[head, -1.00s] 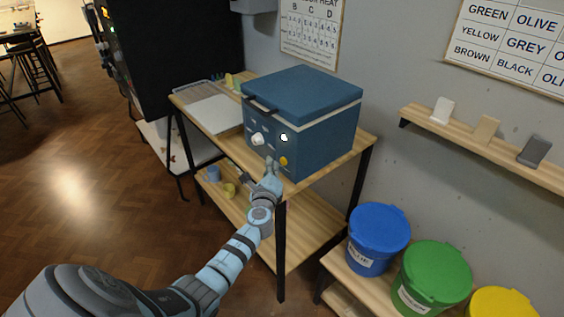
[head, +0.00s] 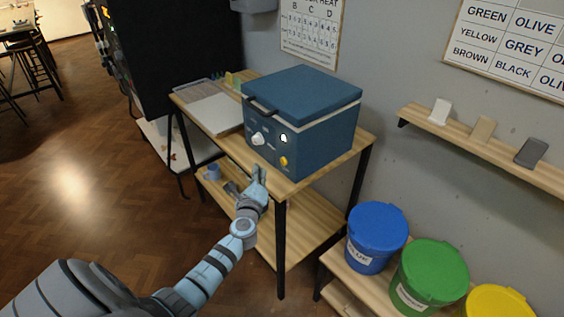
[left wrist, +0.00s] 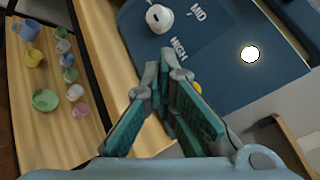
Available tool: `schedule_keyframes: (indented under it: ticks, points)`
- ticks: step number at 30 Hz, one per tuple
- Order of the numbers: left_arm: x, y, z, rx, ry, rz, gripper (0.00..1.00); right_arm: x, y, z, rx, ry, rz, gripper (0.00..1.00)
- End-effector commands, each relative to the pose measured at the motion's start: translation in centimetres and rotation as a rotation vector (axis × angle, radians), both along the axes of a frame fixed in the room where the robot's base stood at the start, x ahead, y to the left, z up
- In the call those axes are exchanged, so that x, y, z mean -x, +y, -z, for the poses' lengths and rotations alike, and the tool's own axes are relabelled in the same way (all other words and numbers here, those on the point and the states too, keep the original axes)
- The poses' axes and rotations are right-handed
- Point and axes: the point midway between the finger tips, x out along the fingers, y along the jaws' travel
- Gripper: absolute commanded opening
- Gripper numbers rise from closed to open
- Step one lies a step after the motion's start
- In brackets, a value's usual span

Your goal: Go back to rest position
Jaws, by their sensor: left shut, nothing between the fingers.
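My left gripper (head: 259,172) is in front of the blue kiln-like box (head: 315,133), just off the front edge of the wooden table top (head: 345,160). In the left wrist view its fingers (left wrist: 160,72) come together at the tips with nothing between them. The box front shows a white knob (head: 258,139), a lit white lamp (head: 284,138) and a yellow button (head: 284,161). The left wrist view shows the knob (left wrist: 159,18) beside the words MID and HIGH. The fingers are apart from the knob. My right gripper is in neither view.
Small cups and bowls (left wrist: 45,99) stand on the table's lower shelf. A tray (head: 217,112) lies left of the box. Blue (head: 376,238), green (head: 428,277) and yellow (head: 497,301) buckets stand at the right. Open floor (head: 80,190) lies to the left.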

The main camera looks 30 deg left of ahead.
Motion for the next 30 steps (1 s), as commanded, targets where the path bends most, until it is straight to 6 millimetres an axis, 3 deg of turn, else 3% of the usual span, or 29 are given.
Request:
schedule_keyframes:
  ticks: [13,14,17,20,21,23,24,26,27,30]
  points:
    - [-0.1,-0.2,0.2,0.065,-0.028,0.004,0.0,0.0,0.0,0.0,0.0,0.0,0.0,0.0]
    - [-0.1,-0.3,1.0,0.149,-0.043,0.004,0.0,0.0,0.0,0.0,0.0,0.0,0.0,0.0]
    - [1.2,-0.7,7.2,0.505,-0.039,-0.046,0.0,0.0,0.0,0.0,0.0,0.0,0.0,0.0]
    - [5.6,-2.4,16.3,0.893,0.006,-0.184,0.0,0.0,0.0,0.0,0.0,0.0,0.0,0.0]
    - [8.2,-3.3,20.0,1.039,0.025,-0.263,0.0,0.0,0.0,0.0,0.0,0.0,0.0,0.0]
    - [12.7,-4.9,25.1,1.235,0.049,-0.402,0.0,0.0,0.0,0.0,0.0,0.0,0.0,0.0]
    - [16.0,-6.1,28.1,1.346,0.062,-0.506,0.0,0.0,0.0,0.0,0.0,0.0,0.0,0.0]
    - [21.4,-7.9,32.1,1.486,0.074,-0.67,0.0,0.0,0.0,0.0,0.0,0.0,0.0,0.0]
    - [25.3,-9.2,34.3,1.561,0.079,-0.786,0.0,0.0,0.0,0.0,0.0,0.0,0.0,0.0]
    - [34.6,-12.1,38.2,1.666,0.097,-1.044,0.0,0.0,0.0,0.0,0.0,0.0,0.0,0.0]
